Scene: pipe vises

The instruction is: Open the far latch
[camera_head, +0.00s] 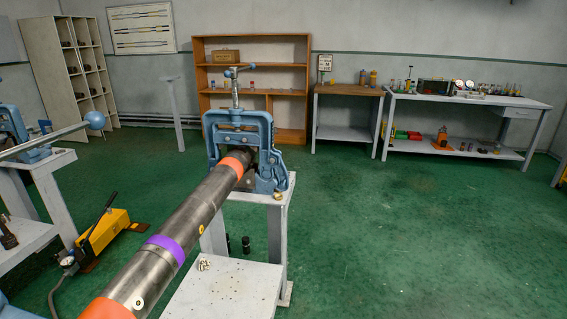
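A blue pipe vise (213,140) stands on a grey metal stand (283,215) at the centre. Its frame is upright over a long grey pipe (190,215), which runs from the lower left into the vise and carries orange and purple bands. A screw with a blue T-handle (238,70) rises from the top of the vise. A blue hooked part, seemingly the latch (273,172), is on the vise's right side and looks upright against the frame. Whether it is fastened is too small to tell. My gripper is not in view.
Another blue vise (36,154) with a ball-ended bar is on a stand at left. A yellow hand pump (103,232) lies on the floor. A low grey shelf (235,290) is below the pipe. Benches (470,98) line the back; the green floor at right is clear.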

